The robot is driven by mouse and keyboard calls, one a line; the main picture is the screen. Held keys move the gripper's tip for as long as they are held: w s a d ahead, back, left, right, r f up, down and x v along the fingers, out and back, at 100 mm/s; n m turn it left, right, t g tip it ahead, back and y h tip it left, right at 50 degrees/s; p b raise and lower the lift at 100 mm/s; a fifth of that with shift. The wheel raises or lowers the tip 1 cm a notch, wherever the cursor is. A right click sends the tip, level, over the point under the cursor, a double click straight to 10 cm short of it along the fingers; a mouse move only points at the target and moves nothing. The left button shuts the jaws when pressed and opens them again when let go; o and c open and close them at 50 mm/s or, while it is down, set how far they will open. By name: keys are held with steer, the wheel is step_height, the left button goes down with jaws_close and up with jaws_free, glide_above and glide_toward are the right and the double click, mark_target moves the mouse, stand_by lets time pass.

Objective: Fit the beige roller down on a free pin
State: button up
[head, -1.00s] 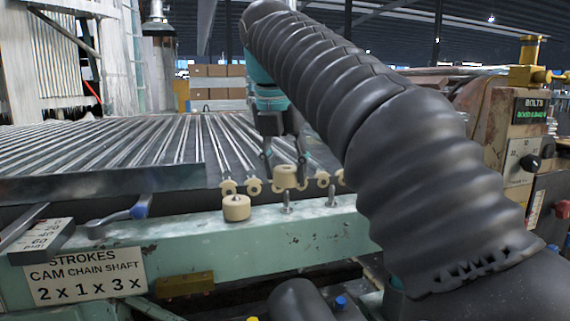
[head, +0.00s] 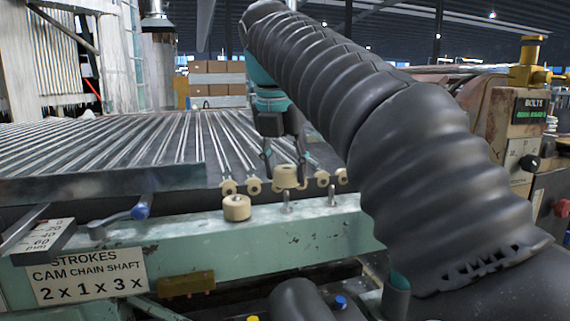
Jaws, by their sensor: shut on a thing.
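My gripper (head: 286,172) points down over the green rail (head: 200,232) and is shut on a beige roller (head: 286,177). The held roller is just above a bare upright metal pin (head: 287,200), apparently in line with it; whether they touch is hard to tell. A second bare pin (head: 332,193) stands to the right on the rail. Another beige roller (head: 237,209) sits on the rail to the left, with a pin tip showing through its top.
A lever with a blue end (head: 139,211) and a scale plate (head: 45,240) are at the left.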

mark_target(286, 191)
steer(key=shift+f+b, duration=1.5)
steer(key=shift+f, duration=0.85)
steer(key=o, duration=1.2)
steer(key=shift+r+p, duration=0.95)
steer(key=shift+r, duration=1.2)
steer(key=shift+b, duration=0.55)
